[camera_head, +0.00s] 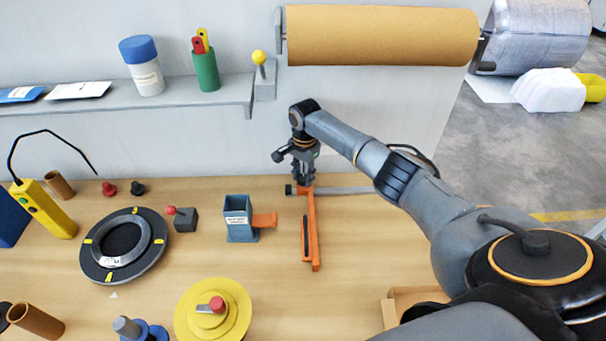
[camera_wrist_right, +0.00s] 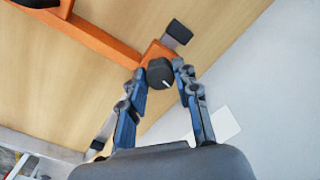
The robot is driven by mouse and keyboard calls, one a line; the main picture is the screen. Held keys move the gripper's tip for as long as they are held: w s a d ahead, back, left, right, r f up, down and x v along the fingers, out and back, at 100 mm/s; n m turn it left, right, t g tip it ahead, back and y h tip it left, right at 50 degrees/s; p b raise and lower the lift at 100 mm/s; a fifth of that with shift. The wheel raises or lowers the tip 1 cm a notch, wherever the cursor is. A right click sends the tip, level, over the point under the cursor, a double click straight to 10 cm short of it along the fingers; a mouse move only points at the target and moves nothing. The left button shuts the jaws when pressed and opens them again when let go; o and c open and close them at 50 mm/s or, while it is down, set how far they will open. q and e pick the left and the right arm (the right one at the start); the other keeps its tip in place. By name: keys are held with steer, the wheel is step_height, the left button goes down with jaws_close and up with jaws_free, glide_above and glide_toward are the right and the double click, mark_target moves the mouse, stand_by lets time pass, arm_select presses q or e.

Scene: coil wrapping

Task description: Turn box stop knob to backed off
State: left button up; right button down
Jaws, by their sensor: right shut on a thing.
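The box stop is an orange bar (camera_head: 311,235) with an orange block at its far end, lying on the wooden table. In the right wrist view the orange block (camera_wrist_right: 152,50) carries a round dark knob (camera_wrist_right: 160,73) with a short white mark on its face. My right gripper (camera_head: 303,180) points down over the far end of the bar. In the wrist view its two fingers (camera_wrist_right: 163,82) close around the knob's sides. In the head view the knob is hidden by the gripper. My left gripper is in neither view.
A blue-grey box-like fixture (camera_head: 239,225) with an orange arm stands left of the bar. A yellow disc (camera_head: 235,310) with a red knob and a dark ring (camera_head: 93,262) lie farther left. A cardboard box (camera_head: 393,313) sits near right. Table around the bar is mostly clear.

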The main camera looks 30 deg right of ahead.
steer(key=n, duration=0.3)
steer(key=shift+n+p, duration=0.3)
steer(key=shift+p, duration=0.05)
steer(key=n, duration=0.4)
steer(key=shift+n, duration=0.3)
steer(key=n, duration=0.3)
steer(key=shift+n, duration=0.3)
steer(key=n, duration=0.4)
steer(key=shift+n, duration=0.3)
steer(key=n+b, duration=0.1)
steer(key=n, duration=0.3)
steer(key=shift+g, duration=0.3)
steer(key=n, duration=0.4)
steer(key=shift+b, duration=0.35)
steer(key=n, duration=0.4)
steer(key=shift+f+b, duration=0.1)
steer(key=shift+b, duration=0.25)
steer(key=shift+n+b, duration=0.3)
steer(key=shift+n, duration=2.2)
